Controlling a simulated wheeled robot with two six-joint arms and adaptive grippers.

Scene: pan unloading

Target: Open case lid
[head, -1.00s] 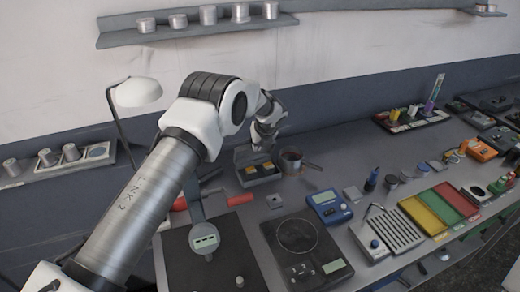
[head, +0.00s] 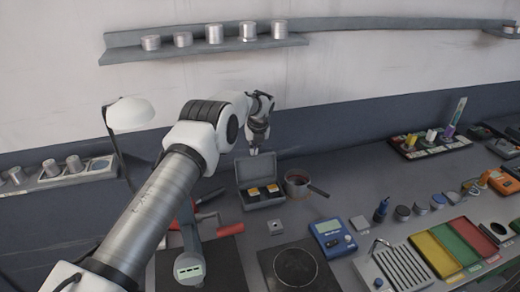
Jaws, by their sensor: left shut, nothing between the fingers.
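The dark grey case (head: 262,203) sits on the bench in the middle of the head view, with small yellow-topped items (head: 263,191) inside. Its lid (head: 256,170) stands raised at the back of the case, roughly upright, so the inside shows. My left gripper (head: 254,152) is shut and empty, pointing down at the lid's top edge. I cannot tell whether it touches the lid. My right gripper is not in view.
A small pan (head: 297,184) with a handle stands close to the right of the case. A red-handled tool (head: 206,220) lies to the left. A blue meter (head: 332,238) and a black scale (head: 296,268) are in front. A lamp (head: 131,114) stands behind my arm.

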